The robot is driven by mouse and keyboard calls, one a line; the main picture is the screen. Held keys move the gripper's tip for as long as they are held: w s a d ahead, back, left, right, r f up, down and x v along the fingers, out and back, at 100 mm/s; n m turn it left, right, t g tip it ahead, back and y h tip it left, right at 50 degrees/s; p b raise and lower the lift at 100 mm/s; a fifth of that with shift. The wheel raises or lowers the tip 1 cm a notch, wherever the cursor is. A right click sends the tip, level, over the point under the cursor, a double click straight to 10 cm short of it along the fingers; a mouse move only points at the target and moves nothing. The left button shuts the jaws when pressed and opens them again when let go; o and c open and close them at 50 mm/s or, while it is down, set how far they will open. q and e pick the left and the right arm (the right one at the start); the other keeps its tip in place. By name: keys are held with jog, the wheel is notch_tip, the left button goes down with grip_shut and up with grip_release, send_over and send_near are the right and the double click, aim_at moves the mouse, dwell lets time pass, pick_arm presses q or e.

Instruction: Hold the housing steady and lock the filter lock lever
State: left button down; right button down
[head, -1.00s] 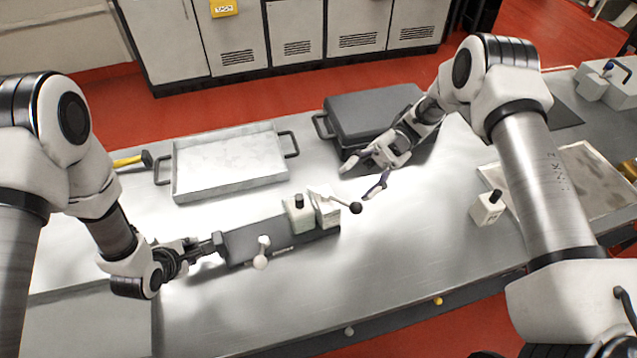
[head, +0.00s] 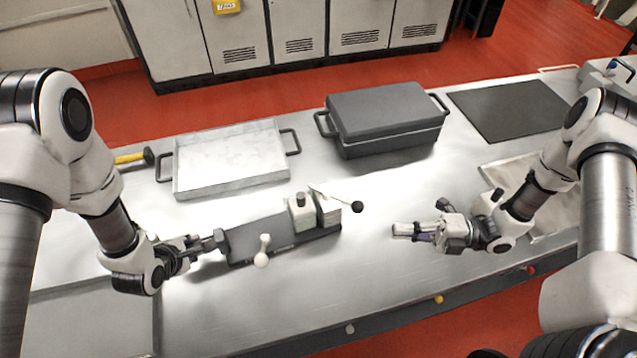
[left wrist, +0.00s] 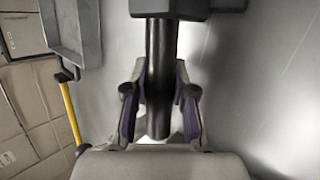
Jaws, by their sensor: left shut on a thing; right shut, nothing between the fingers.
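The housing (head: 240,240) is a long dark grey body on the metal table with pale blocks (head: 301,212) on its right end. A lever with a black ball knob (head: 357,207) sticks out to the right from those blocks. A shorter lever with a white ball knob (head: 261,260) stands at the front side. I cannot tell which one is the filter lock lever. My left gripper (head: 205,246) is shut on the housing's dark round handle (left wrist: 160,60) at its left end. My right gripper (head: 398,230) is shut and empty, right of the black knob and apart from it.
A pale tray (head: 230,190) with handles and a dark lidded case (head: 388,140) stand behind the housing. A yellow-handled hammer (head: 132,158) lies at the left. A dark mat (head: 510,110) and a light tray lie at the right.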

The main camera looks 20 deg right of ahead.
pick_arm(q)
jog(key=shift+s+f, duration=0.15)
jog(key=shift+f, duration=0.05)
pick_arm(e)
jog(key=w+a, duration=0.6)
jog(key=shift+a, duration=0.35)
jog(key=shift+w+d+f+g, duration=0.1)
jog(key=shift+d+g, duration=0.05)
jog(key=shift+g, duration=0.15)
